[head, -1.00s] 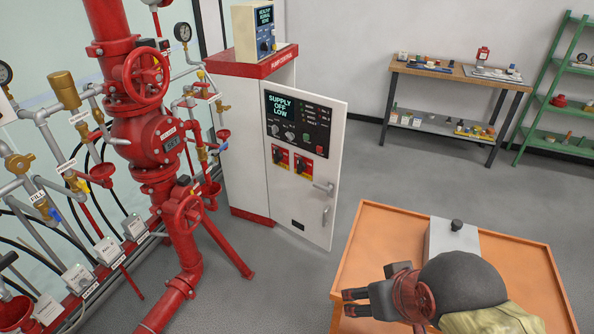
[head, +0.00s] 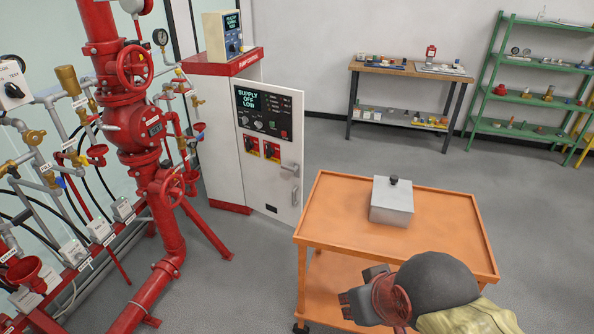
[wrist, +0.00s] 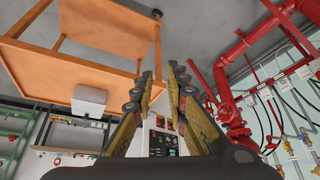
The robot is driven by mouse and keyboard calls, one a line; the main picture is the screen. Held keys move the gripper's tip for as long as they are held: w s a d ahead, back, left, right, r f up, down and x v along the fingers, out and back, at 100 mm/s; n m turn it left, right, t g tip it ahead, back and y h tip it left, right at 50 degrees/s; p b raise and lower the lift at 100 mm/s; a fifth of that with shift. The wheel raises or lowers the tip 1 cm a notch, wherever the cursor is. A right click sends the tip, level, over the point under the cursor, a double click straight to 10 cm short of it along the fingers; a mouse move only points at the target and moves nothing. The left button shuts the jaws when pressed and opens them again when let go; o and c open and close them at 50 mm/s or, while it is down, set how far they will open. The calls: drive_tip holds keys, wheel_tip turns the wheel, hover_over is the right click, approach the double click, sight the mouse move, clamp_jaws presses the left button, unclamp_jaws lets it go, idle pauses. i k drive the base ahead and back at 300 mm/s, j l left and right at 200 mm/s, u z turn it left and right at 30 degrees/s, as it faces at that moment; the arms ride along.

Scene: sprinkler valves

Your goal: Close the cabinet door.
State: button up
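The cabinet (head: 212,130) is white with a red top and stands beyond the pipework. Its white door (head: 262,175) hangs open, with a dark control panel, red and yellow switches and grey handles (head: 293,170) on its right side. My gripper (head: 352,302) is at the bottom of the head view, in front of the orange cart and well apart from the door. In the wrist view, my gripper (wrist: 161,78) shows two yellow-padded fingers with a gap between them and nothing held. The door panel (wrist: 160,143) shows beyond the fingers there, partly hidden.
An orange cart (head: 330,205) with a grey box (head: 392,203) stands between my arm and the back wall, right of the door. Red pipework (head: 135,130) fills the left. A workbench (head: 355,68) and green shelves (head: 500,75) stand behind. Grey floor is clear between pipework and cart.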

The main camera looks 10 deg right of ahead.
sight(275, 192)
drive_tip(key=k+z, duration=0.1)
drive_tip(key=z, duration=0.35)
drive_tip(key=k+z, duration=0.1)
drive_tip(key=z, duration=0.35)
drive_tip(key=k+l+z, duration=0.1)
drive_tip(key=z, duration=0.4)
drive_tip(key=i+j, duration=0.2)
drive_tip(key=j, duration=0.4)
drive_tip(key=i+j, duration=0.2)
drive_tip(key=j, duration=0.4)
drive_tip(key=i+j, duration=0.2)
drive_tip(key=j, duration=0.4)
drive_tip(key=i+j+z, duration=0.1)
drive_tip(key=j, duration=0.5)
drive_tip(key=i+j, duration=0.25)
drive_tip(key=j, duration=0.35)
drive_tip(key=i+j, duration=0.2)
drive_tip(key=j, duration=0.45)
drive_tip(key=i+j, duration=0.15)
drive_tip(key=j, duration=0.45)
drive_tip(key=i+j+z, duration=0.1)
drive_tip(key=j, duration=0.5)
drive_tip(key=i, duration=0.1)
